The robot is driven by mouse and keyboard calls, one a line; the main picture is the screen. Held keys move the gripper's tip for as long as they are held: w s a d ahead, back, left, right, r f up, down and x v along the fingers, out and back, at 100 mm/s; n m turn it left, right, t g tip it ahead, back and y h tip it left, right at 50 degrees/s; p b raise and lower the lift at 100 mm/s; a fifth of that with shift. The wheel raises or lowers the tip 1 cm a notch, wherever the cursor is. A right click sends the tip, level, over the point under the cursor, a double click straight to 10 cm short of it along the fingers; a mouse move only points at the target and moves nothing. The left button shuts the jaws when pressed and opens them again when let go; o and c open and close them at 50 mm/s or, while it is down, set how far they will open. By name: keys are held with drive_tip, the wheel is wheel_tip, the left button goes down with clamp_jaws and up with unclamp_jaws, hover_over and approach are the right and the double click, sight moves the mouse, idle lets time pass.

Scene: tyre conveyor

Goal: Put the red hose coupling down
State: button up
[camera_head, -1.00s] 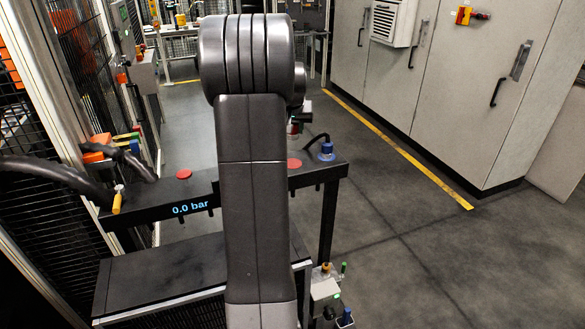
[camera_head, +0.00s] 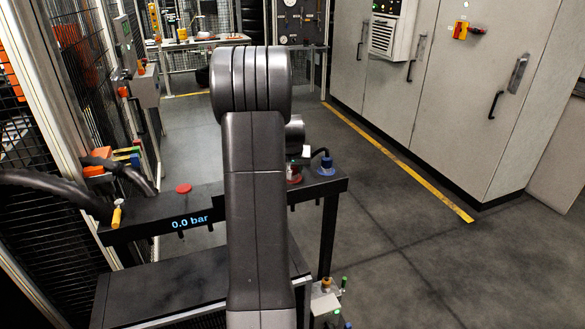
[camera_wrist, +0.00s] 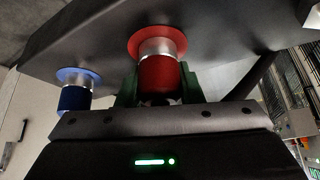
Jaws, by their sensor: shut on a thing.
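The red hose coupling (camera_wrist: 158,75) is a red cylinder with a metal collar. In the wrist view it stands between the green fingers of my gripper (camera_wrist: 160,92), which is shut on it. Its collar end meets, or lies very close to, a round red disc (camera_wrist: 157,40) on the dark bar (camera_wrist: 225,25). In the head view the red coupling (camera_head: 293,179) shows only in part, low at the bar's right part; my arm hides most of my gripper.
A blue coupling (camera_head: 326,166) stands at the bar's right end, with a dark hose beside it. A lower dark shelf (camera_head: 165,290) and a mesh fence stand at left.

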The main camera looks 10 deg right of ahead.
drive_tip(key=o, duration=1.1)
drive_tip(key=shift+f, duration=0.1)
drive_tip(key=shift+c, duration=0.2)
drive_tip(key=shift+s+r, duration=0.1)
drive_tip(key=shift+r, duration=0.25)
drive_tip(key=v, duration=1.1)
drive_tip(key=shift+s+r, duration=0.2)
drive_tip(key=shift+r, duration=0.05)
